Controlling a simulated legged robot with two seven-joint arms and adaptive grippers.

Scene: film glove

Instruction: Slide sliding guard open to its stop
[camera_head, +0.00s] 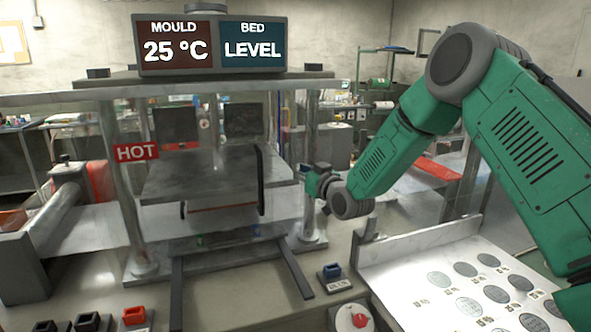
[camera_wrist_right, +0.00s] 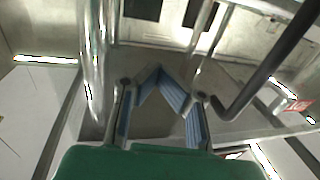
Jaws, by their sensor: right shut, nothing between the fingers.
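The sliding guard appears to be a clear panel across the front of the press, with a red HOT label (camera_head: 137,152) at left. A black upright bar (camera_head: 262,180), seemingly its handle, stands in front of the press at right; a dark bar (camera_wrist_right: 262,62) also crosses the right of the wrist view. My right gripper (camera_head: 308,173) is beside the press's right post, right of the handle and apart from it. In the wrist view its blue-padded fingers (camera_wrist_right: 158,75) are shut and empty. The guard's clear edges are hard to make out. My left gripper is out of view.
A display (camera_head: 211,46) reading MOULD 25 °C and BED LEVEL sits atop the press. Metal posts (camera_head: 309,160) flank the press plates. A white panel with round discs (camera_head: 440,275) and a red knob (camera_head: 360,320) lie at the front right.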

